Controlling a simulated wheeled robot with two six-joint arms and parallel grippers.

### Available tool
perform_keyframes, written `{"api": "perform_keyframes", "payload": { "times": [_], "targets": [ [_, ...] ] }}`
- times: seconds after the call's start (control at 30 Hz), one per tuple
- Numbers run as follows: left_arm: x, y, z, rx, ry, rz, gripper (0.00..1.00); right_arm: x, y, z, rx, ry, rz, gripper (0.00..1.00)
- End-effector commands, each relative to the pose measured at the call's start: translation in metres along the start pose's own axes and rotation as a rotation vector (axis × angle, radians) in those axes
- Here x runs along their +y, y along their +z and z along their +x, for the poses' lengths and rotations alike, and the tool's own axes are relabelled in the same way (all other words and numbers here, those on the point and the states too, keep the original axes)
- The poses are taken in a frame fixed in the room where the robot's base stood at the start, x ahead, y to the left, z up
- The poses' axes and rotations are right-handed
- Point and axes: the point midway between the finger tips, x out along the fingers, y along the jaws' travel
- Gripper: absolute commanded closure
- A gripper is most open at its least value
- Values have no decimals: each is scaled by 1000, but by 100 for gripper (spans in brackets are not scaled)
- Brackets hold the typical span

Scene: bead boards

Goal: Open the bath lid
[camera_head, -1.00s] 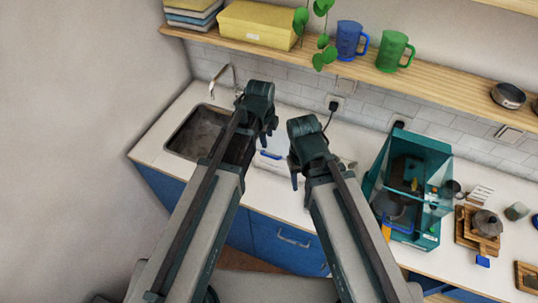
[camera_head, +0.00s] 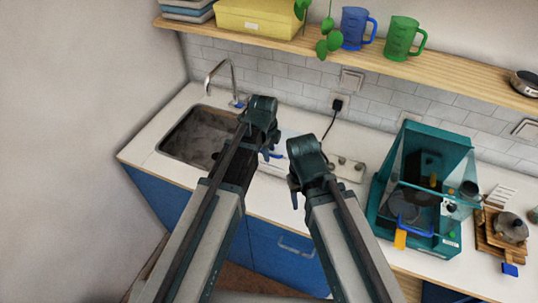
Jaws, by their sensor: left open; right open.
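A low white unit (camera_head: 350,168), which looks like the bath, sits on the white counter behind my grippers. It has a row of round grey parts on its right side. A blue handle-like strip (camera_head: 270,154) shows beside my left gripper. My arms hide much of the unit, and I cannot make out the lid's edges or whether it is shut. My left gripper (camera_head: 262,140) is open and in front of the unit's left part. My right gripper (camera_head: 300,180) is open and in front of its middle. Neither visibly holds anything.
A sink (camera_head: 190,137) with a tap is at the left. A black plug with a cord (camera_head: 337,104) is in the wall behind. A teal clear-sided box (camera_head: 425,190) stands at the right, near boards with a pot (camera_head: 511,227). A wooden shelf (camera_head: 400,60) runs above.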

Motion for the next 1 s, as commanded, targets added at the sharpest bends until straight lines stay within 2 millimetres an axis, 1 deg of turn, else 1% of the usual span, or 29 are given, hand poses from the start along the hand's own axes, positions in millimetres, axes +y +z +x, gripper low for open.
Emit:
{"api": "perform_keyframes", "payload": {
  "times": [0.2, 0.37, 0.4, 0.43, 0.47, 1.0],
  "targets": [
    [0, 0, 0, 0, 0, 0, 56, 0, 0, 0, 0, 0, 0, 50],
    [0, 0, 0, 0, 0, 0, 85, 0, 0, 0, 0, 0, 0, 50],
    [0, 0, 0, 0, 0, 0, 92, 0, 0, 0, 0, 0, 0, 50],
    [0, 0, 0, 0, 0, 0, 98, 0, 0, 0, 0, 0, 0, 50],
    [0, 0, 0, 0, 0, 0, 100, 0, 0, 0, 0, 0, 0, 50],
    [0, 0, 0, 0, 0, 0, 100, 0, 0, 0, 0, 0, 0, 50]
  ]
}}
